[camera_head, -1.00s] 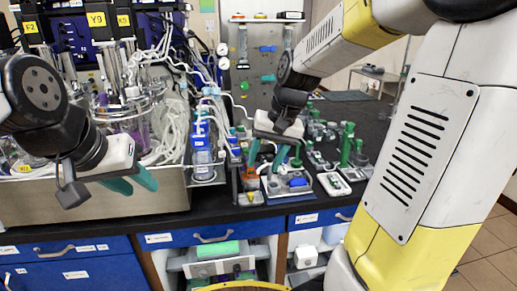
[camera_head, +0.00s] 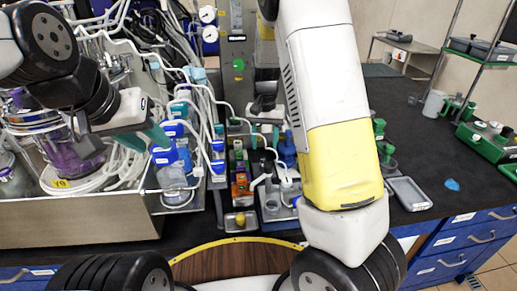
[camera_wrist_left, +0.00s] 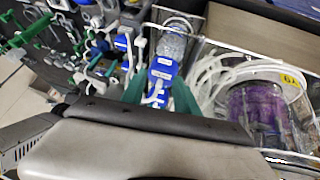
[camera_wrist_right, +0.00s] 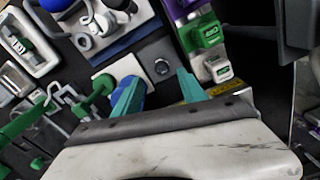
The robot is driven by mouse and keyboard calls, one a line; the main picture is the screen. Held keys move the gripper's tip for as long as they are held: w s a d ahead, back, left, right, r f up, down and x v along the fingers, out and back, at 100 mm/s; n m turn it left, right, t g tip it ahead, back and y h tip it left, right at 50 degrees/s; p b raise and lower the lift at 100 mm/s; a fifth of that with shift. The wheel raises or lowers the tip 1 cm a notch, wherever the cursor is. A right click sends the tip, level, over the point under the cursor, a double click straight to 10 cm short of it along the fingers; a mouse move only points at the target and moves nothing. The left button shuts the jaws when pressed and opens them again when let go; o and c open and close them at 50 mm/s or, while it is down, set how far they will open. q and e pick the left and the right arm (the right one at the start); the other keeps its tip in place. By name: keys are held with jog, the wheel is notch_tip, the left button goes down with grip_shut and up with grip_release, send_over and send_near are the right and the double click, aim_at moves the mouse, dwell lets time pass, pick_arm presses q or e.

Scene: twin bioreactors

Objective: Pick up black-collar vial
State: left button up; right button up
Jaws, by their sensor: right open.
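My right gripper (camera_wrist_right: 158,84) is open, with its teal fingers apart. Between and beyond its fingertips, the right wrist view shows a dark square block with a round grey top (camera_wrist_right: 161,67); I cannot tell whether this is the black-collar vial. No black collar is clearly readable in any view. In the head view the right gripper (camera_head: 265,130) hangs over the small racks at the bench's middle, partly behind my own arm.
A glass bioreactor vessel (camera_head: 75,165) stands in a metal tray (camera_head: 110,222) at the left. Green-and-white clamps (camera_wrist_right: 95,88) and a green-and-white connector (camera_wrist_right: 207,35) lie close around the right gripper.

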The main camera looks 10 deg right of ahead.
aim_at(263, 157)
notch_tip(263, 157, down, 6)
jog(key=shift+a+f, duration=0.15)
jog(key=shift+f, duration=0.1)
grip_shut()
